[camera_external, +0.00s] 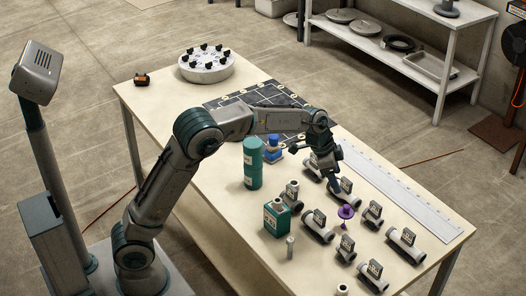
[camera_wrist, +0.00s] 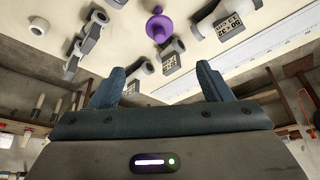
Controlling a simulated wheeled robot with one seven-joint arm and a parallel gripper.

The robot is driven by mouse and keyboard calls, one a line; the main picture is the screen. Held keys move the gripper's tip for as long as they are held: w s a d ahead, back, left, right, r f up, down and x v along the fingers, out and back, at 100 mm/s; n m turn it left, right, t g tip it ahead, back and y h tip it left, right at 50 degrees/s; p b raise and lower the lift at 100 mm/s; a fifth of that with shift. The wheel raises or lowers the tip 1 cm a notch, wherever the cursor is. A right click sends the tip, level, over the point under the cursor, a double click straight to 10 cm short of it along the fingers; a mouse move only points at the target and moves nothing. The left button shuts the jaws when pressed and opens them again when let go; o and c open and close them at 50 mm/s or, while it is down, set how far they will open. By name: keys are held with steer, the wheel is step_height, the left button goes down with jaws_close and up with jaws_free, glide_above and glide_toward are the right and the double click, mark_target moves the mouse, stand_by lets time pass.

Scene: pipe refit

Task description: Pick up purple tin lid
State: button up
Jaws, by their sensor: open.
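The purple tin lid (camera_external: 345,211) is a small disc with a knob or stem, on the right half of the workbench among grey pipe pieces. In the wrist view the purple lid (camera_wrist: 158,28) shows at the top centre, ahead of the gap between my fingers. My gripper (camera_external: 336,186) is just above and slightly left of the lid, pointing down. In the wrist view my gripper (camera_wrist: 161,76) has its two blue fingers wide apart with nothing between them. The lid looks apart from the fingers.
Several pipe fittings with labels, such as one at the right (camera_external: 407,242), lie close around the lid. A green cylinder (camera_external: 252,163), a teal canister (camera_external: 277,218) and a blue-capped bottle (camera_external: 273,149) stand to the left. A long white ruler strip (camera_external: 400,195) lies along the far edge.

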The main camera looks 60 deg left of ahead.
mark_target(346, 206)
steer(key=x, duration=0.8)
steer(key=shift+w+f+p, duration=0.1)
steer(key=shift+f+p, duration=0.1)
steer(key=shift+p, duration=0.2)
steer(key=shift+p+x, duration=0.6)
steer(key=shift+x, duration=2.05)
steer(key=shift+a, duration=0.1)
steer(key=c, duration=1.1)
